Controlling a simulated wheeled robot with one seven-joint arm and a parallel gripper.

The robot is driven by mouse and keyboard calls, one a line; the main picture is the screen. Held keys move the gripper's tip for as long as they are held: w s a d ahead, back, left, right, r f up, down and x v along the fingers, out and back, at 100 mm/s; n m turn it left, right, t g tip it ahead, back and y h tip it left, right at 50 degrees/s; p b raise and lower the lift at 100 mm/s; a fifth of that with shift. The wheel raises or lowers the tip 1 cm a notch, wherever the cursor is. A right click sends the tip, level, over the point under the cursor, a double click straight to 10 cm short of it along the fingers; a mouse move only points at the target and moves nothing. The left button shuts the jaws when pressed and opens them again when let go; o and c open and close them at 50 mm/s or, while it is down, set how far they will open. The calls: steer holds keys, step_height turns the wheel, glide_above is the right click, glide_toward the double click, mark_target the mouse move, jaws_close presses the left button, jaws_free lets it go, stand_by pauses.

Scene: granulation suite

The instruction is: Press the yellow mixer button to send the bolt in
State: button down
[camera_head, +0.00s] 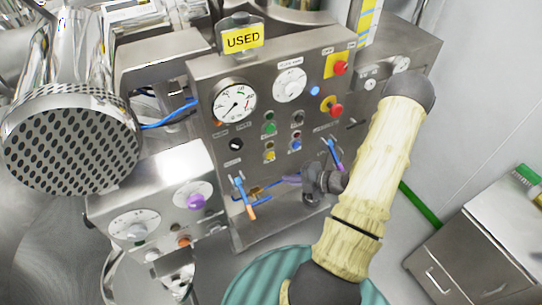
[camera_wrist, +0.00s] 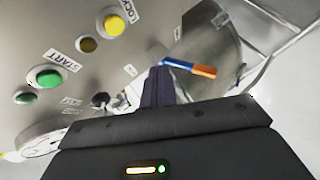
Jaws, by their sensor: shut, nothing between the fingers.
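The yellow button (camera_head: 270,156) is on the grey control panel, below the green button (camera_head: 269,129) and left of a blue one (camera_head: 296,144). In the wrist view a bright yellow button (camera_wrist: 114,25) shows at upper left beside a "LOCK" label, with a darker yellow knob (camera_wrist: 88,45) near it. My gripper (camera_head: 288,179) is shut and empty, in front of the panel, below and right of the yellow button. Its dark fingers (camera_wrist: 158,82) show in the wrist view, apart from the yellow button. I cannot make out a bolt.
Blue levers with orange (camera_head: 245,198) and purple (camera_head: 333,155) ends stick out of the panel near my gripper. A smaller control box (camera_head: 165,200) stands at left. A perforated metal cylinder (camera_head: 70,140) fills the far left.

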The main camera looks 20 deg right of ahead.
steer(key=w, duration=0.7)
steer(key=shift+w+a, duration=0.15)
steer(key=shift+w, duration=0.25)
stand_by(1.6)
steer(key=shift+w, duration=0.4)
steer(key=shift+w+b, duration=0.4)
steer(key=shift+w, duration=0.05)
stand_by(0.7)
steer(key=shift+s, duration=0.85)
steer(key=shift+s+b, duration=0.65)
steer(key=shift+s, duration=1.85)
